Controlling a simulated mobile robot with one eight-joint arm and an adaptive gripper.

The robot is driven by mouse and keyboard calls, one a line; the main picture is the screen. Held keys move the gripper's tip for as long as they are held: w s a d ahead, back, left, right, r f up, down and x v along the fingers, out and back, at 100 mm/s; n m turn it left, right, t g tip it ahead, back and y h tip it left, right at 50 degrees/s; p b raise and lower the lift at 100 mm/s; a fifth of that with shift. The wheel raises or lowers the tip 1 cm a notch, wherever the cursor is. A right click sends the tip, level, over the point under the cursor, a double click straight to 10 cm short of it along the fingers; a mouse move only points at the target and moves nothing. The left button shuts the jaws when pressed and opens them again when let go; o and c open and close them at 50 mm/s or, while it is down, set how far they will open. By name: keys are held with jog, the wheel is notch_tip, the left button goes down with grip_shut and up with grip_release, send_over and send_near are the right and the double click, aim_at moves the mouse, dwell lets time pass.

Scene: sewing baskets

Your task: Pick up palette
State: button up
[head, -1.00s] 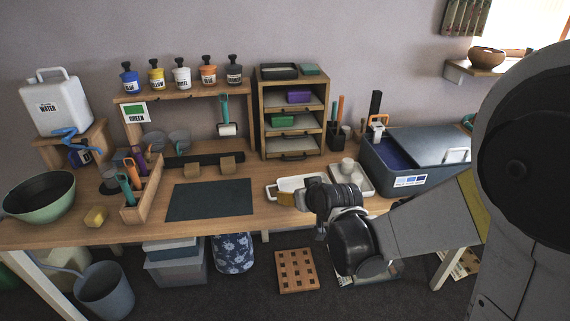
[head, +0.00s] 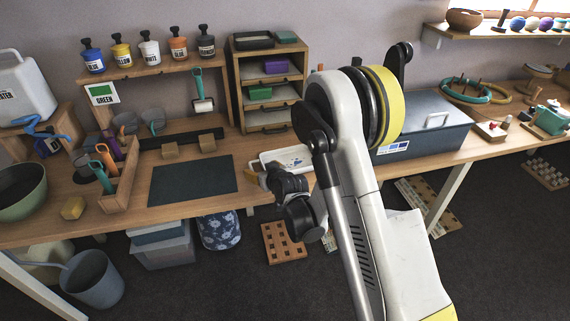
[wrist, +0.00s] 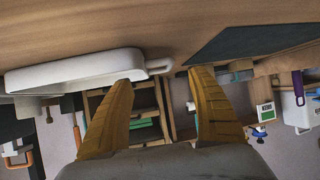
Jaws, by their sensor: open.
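The palette (head: 283,157), a shallow white tray-like piece with small dark marks, lies near the table's front edge, right of the dark mat. My arm hides its right part in the head view. In the wrist view the palette (wrist: 75,71) fills the upper left, with its small loop handle (wrist: 160,66) pointing right. My gripper (wrist: 163,76) is open and empty, its two yellow fingers apart, with the handle showing between the fingertips. Whether a finger touches it I cannot tell. In the head view my gripper (head: 254,179) is at the table's front edge by the palette's left end.
The dark mat (head: 192,181) lies left of the palette. A wooden shelf unit (head: 240,95) stands behind. A grey-blue bin (head: 420,135) is to the right, behind my arm. A wooden tool holder (head: 122,185) is at the left.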

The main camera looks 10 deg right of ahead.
jog(key=b+x, duration=0.1)
jog(key=x, duration=0.1)
jog(key=b+x, duration=0.1)
jog(key=x, duration=0.2)
jog(key=shift+s+d+f, duration=0.1)
jog(key=shift+d+f, duration=0.05)
jog(key=shift+f, duration=0.15)
jog(key=shift+r, duration=0.1)
jog(key=c, duration=1.3)
